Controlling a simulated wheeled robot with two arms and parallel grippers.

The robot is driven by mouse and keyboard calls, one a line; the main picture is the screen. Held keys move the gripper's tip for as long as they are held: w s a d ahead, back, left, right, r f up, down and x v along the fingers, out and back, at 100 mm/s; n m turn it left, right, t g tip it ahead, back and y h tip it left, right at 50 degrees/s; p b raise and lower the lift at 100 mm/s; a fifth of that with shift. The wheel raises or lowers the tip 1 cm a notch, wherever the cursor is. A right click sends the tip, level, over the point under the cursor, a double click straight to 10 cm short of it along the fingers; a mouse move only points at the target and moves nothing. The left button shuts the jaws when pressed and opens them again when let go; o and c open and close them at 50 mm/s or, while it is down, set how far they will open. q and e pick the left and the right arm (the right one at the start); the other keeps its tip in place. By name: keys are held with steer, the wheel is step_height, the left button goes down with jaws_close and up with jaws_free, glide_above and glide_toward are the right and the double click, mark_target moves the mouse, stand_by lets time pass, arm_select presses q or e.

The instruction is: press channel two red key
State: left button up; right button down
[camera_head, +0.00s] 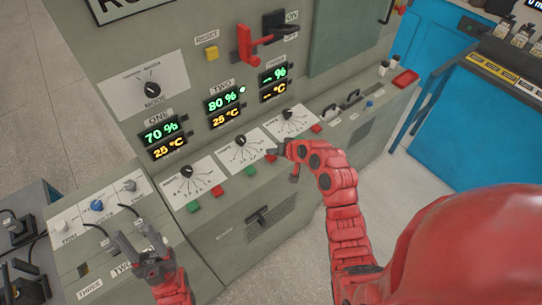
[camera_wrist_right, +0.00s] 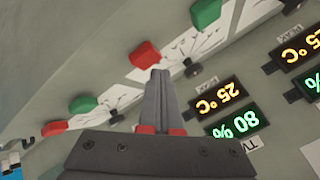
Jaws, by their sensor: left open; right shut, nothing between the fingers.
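The channel two panel (camera_head: 241,151) has a dial, with a green key (camera_head: 250,171) and a red key (camera_head: 271,158) along its lower edge. Its display (camera_head: 224,110) reads 80 % and 25 °C. My right gripper (camera_head: 280,150) is shut and empty, its fingertips right by the channel two red key. In the right wrist view the shut fingers (camera_wrist_right: 158,76) point at that red key (camera_wrist_right: 145,54), with the tips almost at its edge; I cannot tell whether they touch. My left gripper (camera_head: 130,248) is open and empty at the lower left, above the low side console.
The channel one red key (camera_head: 217,191) and green key (camera_head: 193,207) lie to the left. The channel three red key (camera_head: 316,128) is close to the right. A red lever (camera_head: 246,45) and yellow reset button (camera_head: 211,53) are higher up.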

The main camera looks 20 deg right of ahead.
mark_target(273, 158)
steer(key=shift+f, duration=0.3)
steer(key=shift+f+b, duration=0.45)
steer(key=shift+b, duration=0.05)
stand_by(0.4)
steer(key=shift+r, duration=0.15)
stand_by(0.3)
steer(key=shift+r+p, duration=0.45)
steer(key=shift+r, duration=0.25)
steer(key=shift+r, duration=0.1)
steer(key=shift+r+p, duration=1.3)
steer(key=shift+r, duration=1.2)
steer(key=shift+f, duration=0.1)
